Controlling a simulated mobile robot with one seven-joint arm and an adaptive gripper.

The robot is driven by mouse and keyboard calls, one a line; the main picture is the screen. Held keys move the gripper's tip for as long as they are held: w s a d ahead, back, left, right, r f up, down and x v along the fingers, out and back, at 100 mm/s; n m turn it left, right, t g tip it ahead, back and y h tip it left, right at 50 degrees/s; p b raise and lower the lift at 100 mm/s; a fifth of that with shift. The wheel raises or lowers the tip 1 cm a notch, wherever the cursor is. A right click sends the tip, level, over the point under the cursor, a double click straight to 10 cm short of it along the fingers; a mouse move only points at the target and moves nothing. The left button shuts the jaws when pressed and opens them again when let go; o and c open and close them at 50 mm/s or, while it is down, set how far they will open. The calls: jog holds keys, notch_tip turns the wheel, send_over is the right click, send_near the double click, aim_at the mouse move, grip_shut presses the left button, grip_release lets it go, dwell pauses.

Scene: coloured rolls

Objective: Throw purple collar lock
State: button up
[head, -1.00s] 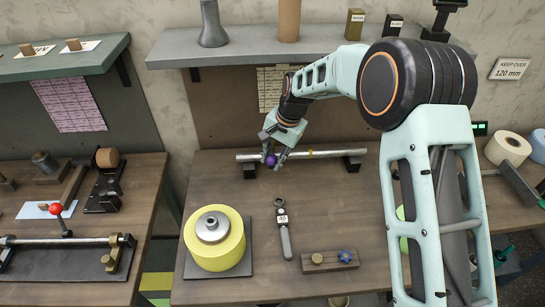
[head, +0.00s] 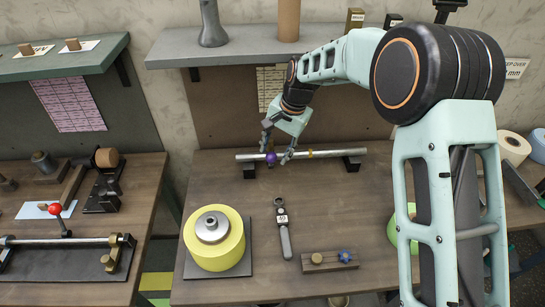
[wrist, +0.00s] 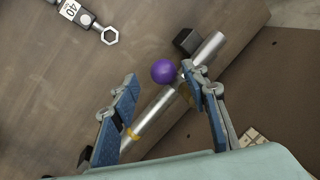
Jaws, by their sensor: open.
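The purple collar lock shows as a round purple knob (head: 271,159) on the silver rod (head: 335,153) at the back of the bench. In the wrist view the purple knob (wrist: 164,71) lies in front of the rod, between the tips of my fingers and nearer the right one. My gripper (head: 277,154) is open above the rod, pointing down, its fingers on either side of the knob. In the wrist view my gripper (wrist: 160,76) holds nothing. A brownish collar (wrist: 186,94) is partly hidden by the right finger. Contact with the knob cannot be told.
A yellow ring (head: 310,154) sits on the rod, right of the knob. Black supports (head: 352,164) carry the rod. A grey shelf (head: 240,52) overhangs behind.

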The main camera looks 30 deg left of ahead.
jog(key=v, duration=0.8)
